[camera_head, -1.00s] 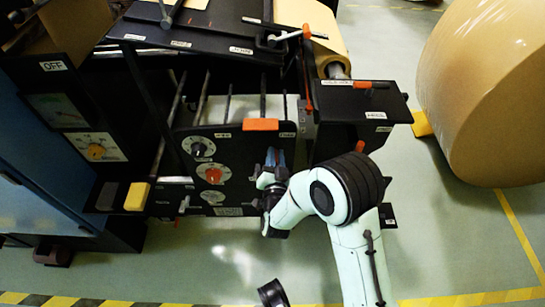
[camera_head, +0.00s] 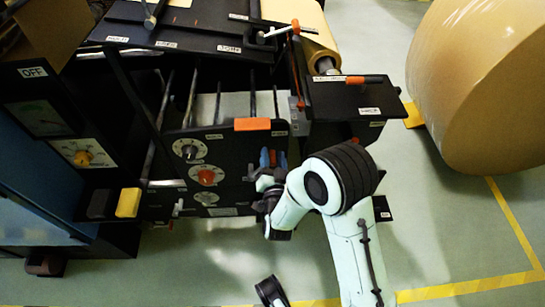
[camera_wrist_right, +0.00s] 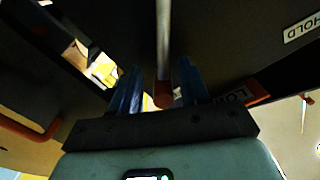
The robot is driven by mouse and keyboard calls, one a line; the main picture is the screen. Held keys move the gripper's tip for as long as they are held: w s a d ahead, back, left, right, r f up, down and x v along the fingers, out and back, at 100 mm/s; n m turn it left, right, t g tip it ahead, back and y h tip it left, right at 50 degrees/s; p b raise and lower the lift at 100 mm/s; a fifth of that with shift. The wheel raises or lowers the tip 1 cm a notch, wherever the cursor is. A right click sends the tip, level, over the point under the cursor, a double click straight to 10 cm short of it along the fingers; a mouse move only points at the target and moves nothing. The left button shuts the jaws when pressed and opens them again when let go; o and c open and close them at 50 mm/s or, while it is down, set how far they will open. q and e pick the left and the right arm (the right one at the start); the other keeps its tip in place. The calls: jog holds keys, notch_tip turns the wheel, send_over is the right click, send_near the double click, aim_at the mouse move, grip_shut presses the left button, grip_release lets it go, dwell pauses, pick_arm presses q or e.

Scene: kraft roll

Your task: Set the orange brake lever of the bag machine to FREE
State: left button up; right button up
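A lever with a grey rod and orange-red tip (camera_wrist_right: 163,95) stands between the blue fingers of my right gripper (camera_wrist_right: 160,90) in the right wrist view. Gaps show on both sides of the rod, so the fingers are open around it. In the head view, my right gripper (camera_head: 273,158) is at the right part of the bag machine's dark front panel (camera_head: 232,165), below an orange block (camera_head: 260,124). A small red-orange bit shows between its fingertips. A HOLD label (camera_wrist_right: 303,28) is at the upper right of the wrist view. No FREE label is readable.
The panel has a red knob (camera_head: 206,177) and a white-marked knob (camera_head: 189,151). A black box (camera_head: 345,100) with an orange-handled bar (camera_head: 364,79) stands to the right. A large kraft roll (camera_head: 480,90) is at the far right. Green floor (camera_head: 430,230) is clear in front.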

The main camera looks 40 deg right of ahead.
jog(key=shift+r, duration=0.1)
pick_arm(q)
jog(key=s+d+r+p, duration=0.1)
jog(key=d+r+p, duration=0.1)
jog(key=r+p, duration=0.1)
jog(key=s+d+r+h+p, duration=0.1)
jog(key=s+d+r+p, duration=0.1)
jog(key=r+p, duration=0.2)
jog(key=shift+d+r+m+g, duration=0.25)
jog(key=shift+r+m+g, duration=0.15)
jog(key=shift+r, duration=0.85)
pick_arm(e)
jog(key=v, duration=1.3)
jog(key=shift+a, duration=0.15)
